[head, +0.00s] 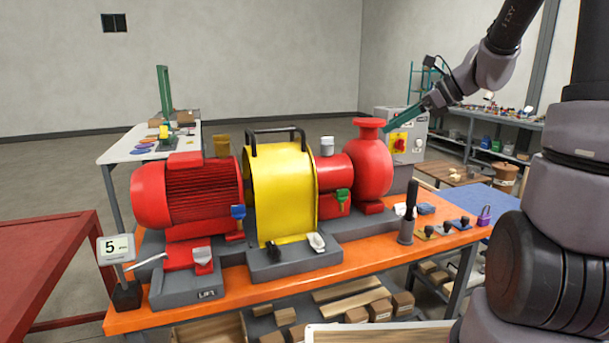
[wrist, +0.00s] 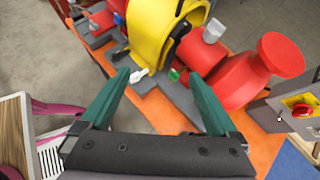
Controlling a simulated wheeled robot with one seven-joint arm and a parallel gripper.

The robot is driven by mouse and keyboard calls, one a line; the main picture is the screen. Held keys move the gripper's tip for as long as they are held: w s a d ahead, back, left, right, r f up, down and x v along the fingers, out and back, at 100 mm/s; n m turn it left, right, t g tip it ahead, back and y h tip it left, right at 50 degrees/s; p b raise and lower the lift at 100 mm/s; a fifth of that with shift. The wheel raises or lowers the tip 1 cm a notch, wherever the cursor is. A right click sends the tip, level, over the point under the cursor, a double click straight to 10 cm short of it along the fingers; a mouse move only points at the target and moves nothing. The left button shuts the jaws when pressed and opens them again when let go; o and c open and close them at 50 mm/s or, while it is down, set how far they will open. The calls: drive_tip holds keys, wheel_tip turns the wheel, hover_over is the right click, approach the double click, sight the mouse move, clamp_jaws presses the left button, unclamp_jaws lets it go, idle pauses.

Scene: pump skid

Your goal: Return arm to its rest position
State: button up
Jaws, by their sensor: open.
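My gripper (head: 402,118) is raised above and behind the right end of the pump skid in the head view, at the end of my dark arm. In the wrist view its two green fingers (wrist: 160,100) are spread wide with nothing between them. Below them lies the orange bench (head: 250,290) with the red motor (head: 150,195), the yellow coupling guard (head: 285,190) and the red pump (head: 371,165). In the head view the fingertips appear close to the pump's top flange, but the gap cannot be judged.
A white table (head: 120,150) is at the left, a red table (head: 45,270) at front left. A blue mat (head: 465,197) lies at the right. Open air surrounds my raised arm.

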drive_tip(key=s+d+r+n+t+h, duration=0.1)
drive_tip(key=s+r+n+h, duration=0.1)
drive_tip(key=s+n, duration=0.7)
drive_tip(key=s+d+r+n+t+h, duration=0.1)
drive_tip(key=s+r+n+h, duration=0.2)
drive_tip(key=s+n, duration=0.6)
drive_tip(key=shift+s+n+h, duration=0.4)
drive_tip(key=shift+s+h, duration=0.8)
